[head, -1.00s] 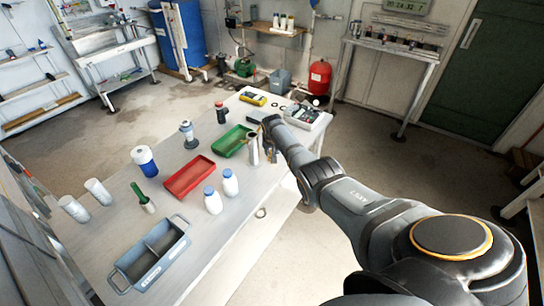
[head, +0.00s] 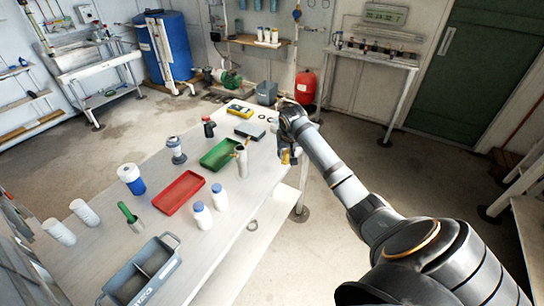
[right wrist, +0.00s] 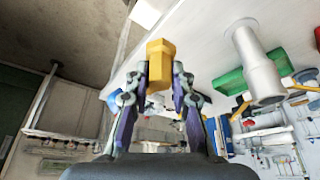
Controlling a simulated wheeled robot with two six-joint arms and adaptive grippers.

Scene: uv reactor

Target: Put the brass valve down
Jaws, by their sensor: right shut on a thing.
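My right gripper (right wrist: 160,92) is shut on the brass valve (right wrist: 160,58), a yellow block-like piece standing out between the fingertips in the right wrist view. In the head view the right gripper (head: 289,155) is at the table's right edge, to the right of the steel cylinder (head: 242,164) and apart from it. The valve is small and partly hidden by the gripper there. Whether it touches anything below cannot be told. My left gripper is not in view.
The white table (head: 105,237) holds a green tray (head: 217,156), a red tray (head: 178,194), two white bottles with blue caps (head: 202,217), a grey divided caddy (head: 150,272) and a yellow meter (head: 240,110). The cylinder also shows in the right wrist view (right wrist: 256,66). Bare tabletop lies near the right edge.

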